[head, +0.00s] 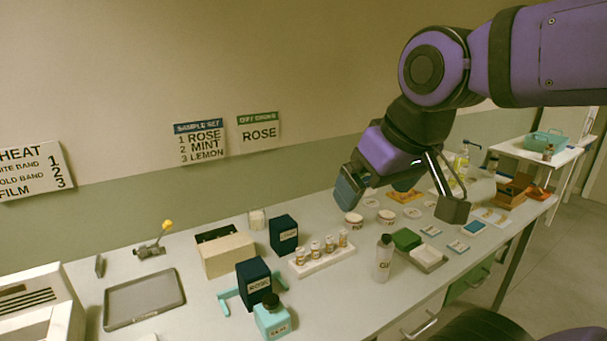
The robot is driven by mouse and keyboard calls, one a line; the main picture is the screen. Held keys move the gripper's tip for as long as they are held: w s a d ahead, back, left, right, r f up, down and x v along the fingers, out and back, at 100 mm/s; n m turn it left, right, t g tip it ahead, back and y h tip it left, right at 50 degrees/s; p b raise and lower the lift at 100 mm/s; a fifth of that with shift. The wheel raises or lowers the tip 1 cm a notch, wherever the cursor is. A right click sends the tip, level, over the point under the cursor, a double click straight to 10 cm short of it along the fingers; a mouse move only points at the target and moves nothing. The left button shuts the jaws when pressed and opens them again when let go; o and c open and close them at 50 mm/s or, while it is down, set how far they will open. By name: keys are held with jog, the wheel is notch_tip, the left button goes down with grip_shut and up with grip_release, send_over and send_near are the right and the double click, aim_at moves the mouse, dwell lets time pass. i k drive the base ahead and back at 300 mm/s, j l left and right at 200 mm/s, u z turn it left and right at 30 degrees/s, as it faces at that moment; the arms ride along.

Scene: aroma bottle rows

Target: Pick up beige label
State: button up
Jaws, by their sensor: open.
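My gripper (400,200) is open and empty, held above the right half of the table, its two fingers wide apart. Several small flat cards lie on the table below and right of it. One pale card with a dark edge (430,231) lies behind a blue-edged card (458,246), and a blue card (474,227) lies further right. A pale sheet with a cream and green look (491,215) lies beyond them. These are too small to tell which is the beige label. The gripper touches none of them.
A white rack (322,262) holds several small bottles. Dark boxes (283,234), a beige box (228,256) and a grey tray (144,299) are left.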

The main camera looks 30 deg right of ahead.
aim_at(503, 219)
jog(key=l+z, duration=1.45)
jog(key=i+l, duration=0.05)
